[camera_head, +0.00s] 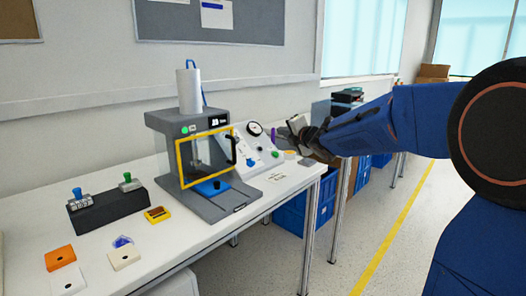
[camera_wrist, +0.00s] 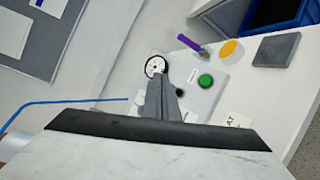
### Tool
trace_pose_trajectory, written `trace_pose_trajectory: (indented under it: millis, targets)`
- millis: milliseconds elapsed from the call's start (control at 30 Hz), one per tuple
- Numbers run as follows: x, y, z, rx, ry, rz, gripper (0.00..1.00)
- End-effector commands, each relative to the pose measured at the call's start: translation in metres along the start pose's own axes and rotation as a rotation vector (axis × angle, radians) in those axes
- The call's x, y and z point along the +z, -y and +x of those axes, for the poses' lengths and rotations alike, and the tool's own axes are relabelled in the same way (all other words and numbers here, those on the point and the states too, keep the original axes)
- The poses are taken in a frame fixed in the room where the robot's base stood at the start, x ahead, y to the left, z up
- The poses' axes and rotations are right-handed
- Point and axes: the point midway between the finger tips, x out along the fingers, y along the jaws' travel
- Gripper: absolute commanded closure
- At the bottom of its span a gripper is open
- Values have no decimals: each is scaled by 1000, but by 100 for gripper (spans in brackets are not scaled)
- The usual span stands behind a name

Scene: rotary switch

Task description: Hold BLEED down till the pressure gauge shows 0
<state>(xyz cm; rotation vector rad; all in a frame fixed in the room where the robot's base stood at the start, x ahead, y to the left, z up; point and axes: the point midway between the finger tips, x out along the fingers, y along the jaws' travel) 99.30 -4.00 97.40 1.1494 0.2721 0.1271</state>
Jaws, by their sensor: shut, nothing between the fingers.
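The pressure gauge (camera_head: 255,128) is a round white dial with a black rim on the sloped control panel (camera_head: 262,146). In the wrist view the gauge (camera_wrist: 154,65) shows just beyond my fingertips, partly covered by them; its reading is too small to tell. A green button (camera_wrist: 204,81) and a small black control (camera_wrist: 180,92) sit on the panel to the right of my fingers. The labels are unreadable, so I cannot tell which control is BLEED. My gripper (camera_wrist: 160,82) is shut and empty over the panel; in the head view it (camera_head: 287,133) is at the panel's right.
A grey press with a yellow-framed guard (camera_head: 179,160) stands left of the panel. A purple-handled item (camera_wrist: 188,42), a yellow disc (camera_wrist: 231,48) and a grey block (camera_wrist: 277,49) lie beyond the panel. A black box with green and blue knobs (camera_head: 108,208) stands at the left.

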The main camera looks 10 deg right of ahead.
Motion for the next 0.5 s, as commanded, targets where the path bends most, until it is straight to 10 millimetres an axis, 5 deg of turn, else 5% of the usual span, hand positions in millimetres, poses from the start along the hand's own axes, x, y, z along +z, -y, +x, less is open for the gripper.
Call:
trace_pose_trajectory:
  millis: [200,500]
  targets:
    - [-7,-5,23,58,-52,-116,100]
    - [-9,-7,25,68,-60,-134,100]
